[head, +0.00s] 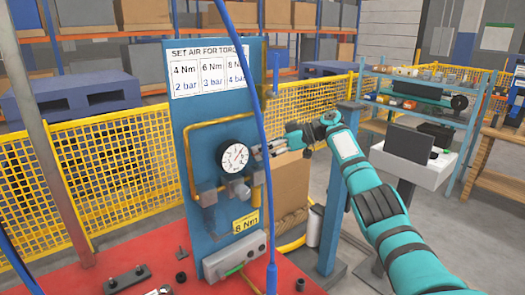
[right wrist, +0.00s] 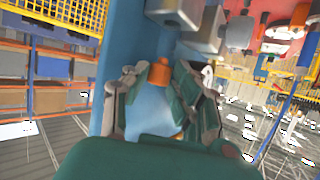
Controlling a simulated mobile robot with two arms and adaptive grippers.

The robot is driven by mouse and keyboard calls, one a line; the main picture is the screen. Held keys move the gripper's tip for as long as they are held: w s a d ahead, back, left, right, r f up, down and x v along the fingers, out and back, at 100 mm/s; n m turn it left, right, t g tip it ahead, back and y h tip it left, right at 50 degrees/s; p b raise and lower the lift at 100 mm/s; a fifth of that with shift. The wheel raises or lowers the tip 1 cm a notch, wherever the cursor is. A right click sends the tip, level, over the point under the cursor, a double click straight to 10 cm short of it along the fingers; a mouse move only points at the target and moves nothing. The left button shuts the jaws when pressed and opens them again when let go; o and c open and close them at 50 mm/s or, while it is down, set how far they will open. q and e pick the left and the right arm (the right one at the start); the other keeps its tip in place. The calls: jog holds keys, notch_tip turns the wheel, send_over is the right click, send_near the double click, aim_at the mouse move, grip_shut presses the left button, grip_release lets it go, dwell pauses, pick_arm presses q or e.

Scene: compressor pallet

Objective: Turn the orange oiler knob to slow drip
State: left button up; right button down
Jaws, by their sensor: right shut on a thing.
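The orange oiler knob (right wrist: 158,73) shows in the right wrist view between the two fingers of my right gripper (right wrist: 160,85). The fingers are closed on it, with a pale clear body just below the knob. In the head view my right gripper (head: 263,151) reaches in from the right to the right edge of the blue panel (head: 200,112), beside the round gauge. The knob itself is hidden by the fingers there. My left gripper is out of view.
A white pressure gauge (head: 233,157) and brass pipe (head: 187,150) sit on the panel, left of the gripper. A blue hose (head: 262,75) hangs in front of it. A cardboard box (head: 290,185) stands behind. Loose parts lie on the red surface (head: 130,262).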

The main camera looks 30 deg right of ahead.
dwell(0.6)
jog(key=c, duration=1.4)
grip_release()
jog(key=v, duration=1.2)
